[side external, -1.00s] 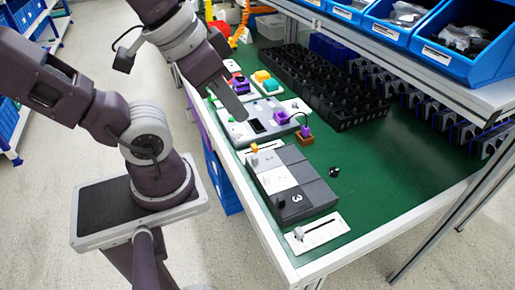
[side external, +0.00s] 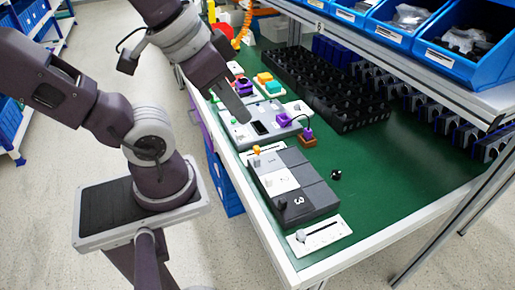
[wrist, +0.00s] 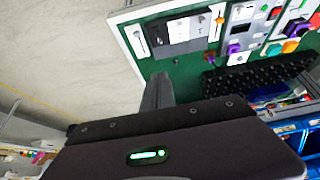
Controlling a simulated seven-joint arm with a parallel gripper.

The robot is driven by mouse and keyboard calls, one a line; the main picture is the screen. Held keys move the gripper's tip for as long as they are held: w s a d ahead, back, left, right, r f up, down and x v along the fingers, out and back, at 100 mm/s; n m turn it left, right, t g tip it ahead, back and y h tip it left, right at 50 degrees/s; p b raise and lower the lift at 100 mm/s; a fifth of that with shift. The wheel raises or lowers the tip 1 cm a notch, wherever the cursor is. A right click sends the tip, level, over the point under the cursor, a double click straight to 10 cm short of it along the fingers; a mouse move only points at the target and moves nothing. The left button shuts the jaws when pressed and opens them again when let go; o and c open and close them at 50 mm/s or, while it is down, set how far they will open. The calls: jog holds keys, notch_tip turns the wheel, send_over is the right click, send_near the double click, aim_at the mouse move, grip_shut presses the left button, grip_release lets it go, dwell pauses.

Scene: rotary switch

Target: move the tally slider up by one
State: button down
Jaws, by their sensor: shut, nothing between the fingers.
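Two white slider plates show, and I cannot tell from any label which is the tally slider. One plate (side external: 333,231) with a grey knob lies at the near corner of the table; it also shows in the wrist view (wrist: 138,42). The other, with an orange knob (side external: 257,150), lies beyond the grey numbered box; its knob also shows in the wrist view (wrist: 219,20). My gripper (side external: 243,117) is shut and empty, above the grey panel beyond the box in the side view, apart from both knobs. Its fingers (wrist: 157,92) point toward the table.
The grey and white numbered box (side external: 318,199) with a black knob lies between the two sliders. A purple plug (side external: 307,133) with a cable stands beside the grey panel (side external: 284,112). A black crate (side external: 350,112) lies behind. Green table right of the box is mostly clear.

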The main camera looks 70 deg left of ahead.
jog(key=c, duration=1.8)
grip_release()
jog(key=shift+w, duration=0.1)
jog(key=shift+c, duration=0.2)
jog(key=o, duration=0.5)
jog(key=w+a+n, duration=0.1)
jog(key=w, duration=0.1)
jog(key=w+a+n, duration=0.1)
jog(key=w+f+n+g, duration=0.1)
jog(key=w, duration=0.1)
jog(key=shift+w+a+f+y, duration=0.1)
jog(key=shift+w+a+y, duration=0.2)
jog(key=shift+a, duration=0.1)
jog(key=n+g, duration=0.5)
jog(key=n, duration=1)
send_over(257, 147)
notch_tip(257, 147, down, 25)
jog(key=shift+d+r, duration=0.1)
notch_tip(257, 147, down, 7)
jog(key=shift+s+f, duration=0.1)
jog(key=shift+f, duration=0.1)
